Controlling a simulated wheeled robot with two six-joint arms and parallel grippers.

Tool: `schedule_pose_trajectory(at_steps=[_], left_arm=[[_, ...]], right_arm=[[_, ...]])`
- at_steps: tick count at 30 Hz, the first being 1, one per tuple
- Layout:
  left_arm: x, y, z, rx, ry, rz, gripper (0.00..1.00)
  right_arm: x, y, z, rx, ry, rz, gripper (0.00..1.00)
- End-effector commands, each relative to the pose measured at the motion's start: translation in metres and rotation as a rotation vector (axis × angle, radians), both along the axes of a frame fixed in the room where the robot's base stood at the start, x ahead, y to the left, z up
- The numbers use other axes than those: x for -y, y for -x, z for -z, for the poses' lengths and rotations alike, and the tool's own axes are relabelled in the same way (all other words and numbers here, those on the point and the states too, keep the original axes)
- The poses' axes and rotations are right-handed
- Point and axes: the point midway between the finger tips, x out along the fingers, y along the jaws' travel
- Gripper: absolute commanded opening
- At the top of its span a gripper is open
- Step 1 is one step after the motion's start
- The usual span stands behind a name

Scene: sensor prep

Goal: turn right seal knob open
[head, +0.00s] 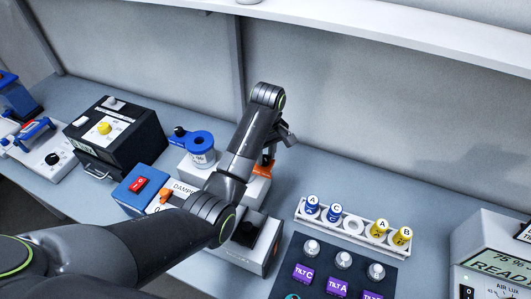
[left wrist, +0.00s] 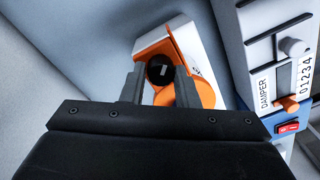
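The right seal unit is a white block with orange parts (left wrist: 183,38), at the top middle of the left wrist view. Its round black knob (left wrist: 161,70) carries a pale mark on its face. An orange round part (left wrist: 204,92) sits beside the knob. In the head view, the orange part (head: 266,165) shows partly behind my left arm. My left gripper (left wrist: 158,82) is open, its two fingers apart with the knob showing between them. I cannot tell whether the fingers touch the knob. In the head view, the left gripper (head: 285,136) is above the orange part. The right gripper is not in view.
A blue ring-shaped unit (head: 198,143) stands left of my arm. The damper box (left wrist: 262,50) with its red switch (head: 142,184) is close by. A vial rack (head: 328,227), a dark tray (head: 322,262) and a display unit (head: 491,262) stand to the right. The wall is behind.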

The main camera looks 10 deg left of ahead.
Motion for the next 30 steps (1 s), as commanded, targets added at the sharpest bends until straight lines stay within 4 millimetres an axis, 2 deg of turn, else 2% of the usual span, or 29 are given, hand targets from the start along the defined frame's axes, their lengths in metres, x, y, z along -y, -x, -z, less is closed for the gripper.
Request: schedule_pose_trajectory(at_steps=[1,5,17,30], left_arm=[[0.0001,-0.0002,-0.0001,0.001,0.001,0.000,0.20],[-0.0001,-0.0004,-0.0001,0.001,0.000,0.000,0.04],[-0.0004,-0.0006,-0.0004,0.002,-0.002,0.082,0.03],[-0.0001,-0.0008,-0.0008,0.003,-0.002,0.451,0.03]], right_arm=[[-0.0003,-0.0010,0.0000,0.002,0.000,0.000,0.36],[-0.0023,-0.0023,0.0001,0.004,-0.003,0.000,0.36],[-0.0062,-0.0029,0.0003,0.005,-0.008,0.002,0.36],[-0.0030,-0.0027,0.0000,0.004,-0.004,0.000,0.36]])
